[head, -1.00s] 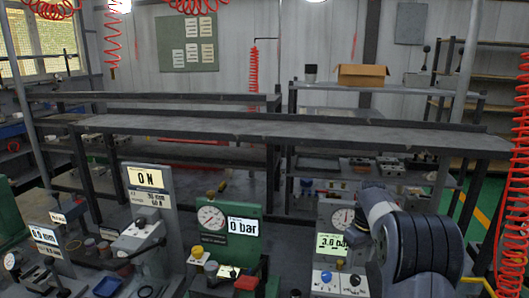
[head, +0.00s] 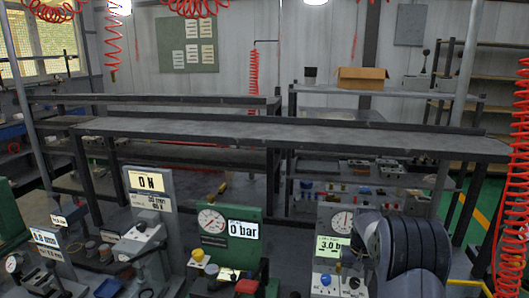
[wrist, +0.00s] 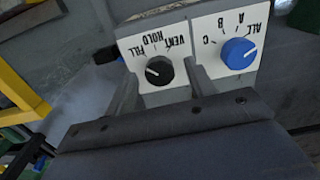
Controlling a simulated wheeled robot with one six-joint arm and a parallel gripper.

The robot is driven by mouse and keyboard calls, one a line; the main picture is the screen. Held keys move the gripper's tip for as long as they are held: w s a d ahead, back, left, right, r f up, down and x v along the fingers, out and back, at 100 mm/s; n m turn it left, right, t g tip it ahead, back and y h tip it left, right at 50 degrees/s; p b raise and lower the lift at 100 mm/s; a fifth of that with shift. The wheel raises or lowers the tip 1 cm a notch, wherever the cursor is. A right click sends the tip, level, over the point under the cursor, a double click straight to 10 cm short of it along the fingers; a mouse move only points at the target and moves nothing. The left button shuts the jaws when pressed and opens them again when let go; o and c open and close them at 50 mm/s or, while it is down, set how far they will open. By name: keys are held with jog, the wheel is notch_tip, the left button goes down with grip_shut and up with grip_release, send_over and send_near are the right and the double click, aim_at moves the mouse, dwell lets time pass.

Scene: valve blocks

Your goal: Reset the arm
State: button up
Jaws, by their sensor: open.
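My gripper (wrist: 162,85) shows in the wrist view as a dark palm with two grey fingers, open. The black knob (wrist: 159,71) appears between the fingers on a white plate marked FILL, HOLD and VENT, upside down here. I cannot tell whether the fingers touch it. A blue knob (wrist: 237,55) marked C, B, A, ALL is beside it, outside the fingers. In the head view, my arm (head: 412,255) is at the lower right and my fingers are hidden. The valve panel (head: 340,220) beside it has a dial and a display reading 3.0 bar.
A green panel (head: 212,250) reading 0 bar, with a yellow knob (head: 197,256) and a red knob (head: 246,287), stands to the left. An ON display unit (head: 146,182) is farther left. A long grey bench (head: 290,129) runs behind. A red coiled hose (head: 503,220) hangs at the right.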

jog(key=m+p, duration=0.1)
jog(key=m, duration=0.5)
jog(key=shift+m, duration=0.3)
jog(key=m+p, duration=0.1)
jog(key=m, duration=0.4)
jog(key=shift+r+m, duration=0.2)
jog(key=shift+m, duration=0.1)
jog(key=shift+r, duration=0.65)
jog(key=shift+s, duration=0.15)
